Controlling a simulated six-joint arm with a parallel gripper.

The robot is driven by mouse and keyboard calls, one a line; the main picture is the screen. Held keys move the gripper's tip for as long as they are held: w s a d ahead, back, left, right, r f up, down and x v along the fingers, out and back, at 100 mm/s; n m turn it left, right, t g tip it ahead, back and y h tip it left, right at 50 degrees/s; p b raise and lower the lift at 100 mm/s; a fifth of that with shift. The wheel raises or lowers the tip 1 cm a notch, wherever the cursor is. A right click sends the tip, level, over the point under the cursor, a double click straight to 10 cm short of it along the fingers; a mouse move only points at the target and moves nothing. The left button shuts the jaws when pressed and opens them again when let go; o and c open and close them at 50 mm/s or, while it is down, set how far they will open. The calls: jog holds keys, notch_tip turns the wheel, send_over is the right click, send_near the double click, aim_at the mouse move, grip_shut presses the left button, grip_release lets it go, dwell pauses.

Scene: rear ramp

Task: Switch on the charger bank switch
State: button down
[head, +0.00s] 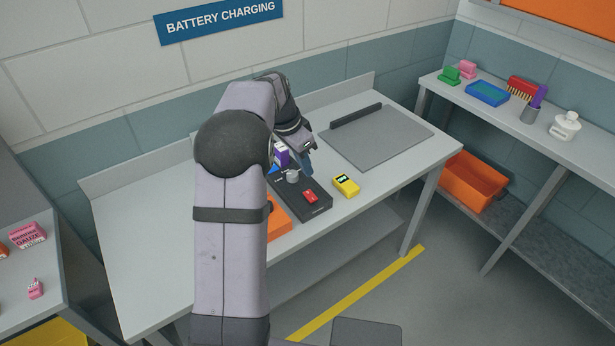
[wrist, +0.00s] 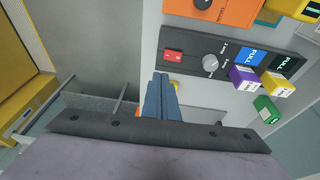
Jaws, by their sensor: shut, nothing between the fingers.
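The charger bank (head: 321,204) is a long dark panel on the grey bench. It carries a red rocker switch (head: 310,196) at one end and a grey round knob (head: 292,177) beside it. In the wrist view the red switch (wrist: 174,56) and the knob (wrist: 210,65) show clearly; I cannot tell which way the switch is tipped. My gripper (head: 308,168) is shut and empty, pointing down over the bank near the knob and switch. In the wrist view its blue-grey fingers (wrist: 161,84) appear just below the switch, with no clear contact.
Batteries stand at the bank's far end, including a purple one (wrist: 243,78) and a yellow one (wrist: 277,84). A grey mat (head: 378,137) lies farther right.

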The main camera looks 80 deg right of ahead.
jog(key=shift+a+r, duration=0.25)
jog(key=shift+r, duration=0.5)
